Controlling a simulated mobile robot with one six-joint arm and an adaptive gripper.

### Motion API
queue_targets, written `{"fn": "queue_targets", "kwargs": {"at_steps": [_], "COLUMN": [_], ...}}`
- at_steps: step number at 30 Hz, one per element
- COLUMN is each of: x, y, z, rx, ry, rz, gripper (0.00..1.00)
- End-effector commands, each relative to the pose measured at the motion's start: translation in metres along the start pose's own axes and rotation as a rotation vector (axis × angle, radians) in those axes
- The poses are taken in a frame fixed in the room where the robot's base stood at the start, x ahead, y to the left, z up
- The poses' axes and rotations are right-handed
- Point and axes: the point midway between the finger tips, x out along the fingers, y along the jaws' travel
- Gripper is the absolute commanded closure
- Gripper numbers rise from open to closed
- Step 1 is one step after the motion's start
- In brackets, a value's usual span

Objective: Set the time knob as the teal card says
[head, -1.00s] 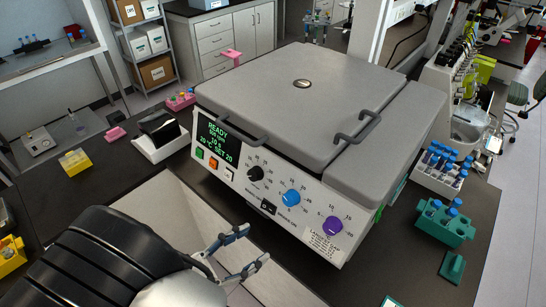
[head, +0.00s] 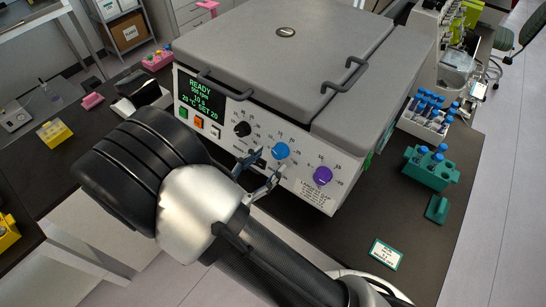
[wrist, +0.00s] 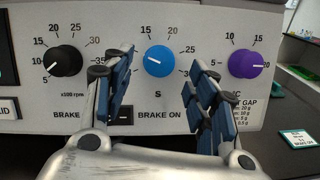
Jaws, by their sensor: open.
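The blue knob (head: 281,151), marked S, is in the middle of the machine's front panel. In the wrist view, the blue knob (wrist: 158,61) shows between my fingers, its white mark pointing left. My gripper (head: 266,166) is open and empty, in front of the panel, just below and left of the blue knob in the head view. The wrist view also shows my gripper (wrist: 156,76), its fingers apart on both sides. Contact is not visible. The teal-edged card (head: 386,254) lies on the bench at right; its last line (wrist: 300,140) reads BRAKE OFF, the rest is too small.
The black rpm knob (wrist: 63,65) and purple °C knob (wrist: 245,65) flank the blue one. The brake switch (wrist: 125,115) sits below, near my left finger. The green display (head: 201,93) reads READY, 10 s. A teal tube rack (head: 431,168) stands right of the machine.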

Motion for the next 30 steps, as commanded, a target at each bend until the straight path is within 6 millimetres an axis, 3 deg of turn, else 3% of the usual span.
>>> {"fn": "queue_targets", "kwargs": {"at_steps": [6,17,30], "x": [0.027,0.032,0.032], "y": [0.0,0.0,0.0], "z": [0.0,0.0,0.0], "rx": [0.0,0.0,0.0], "ry": [0.0,0.001,0.0], "rz": [-0.002,0.0,0.0], "gripper": [0.47,0.47,0.75]}}
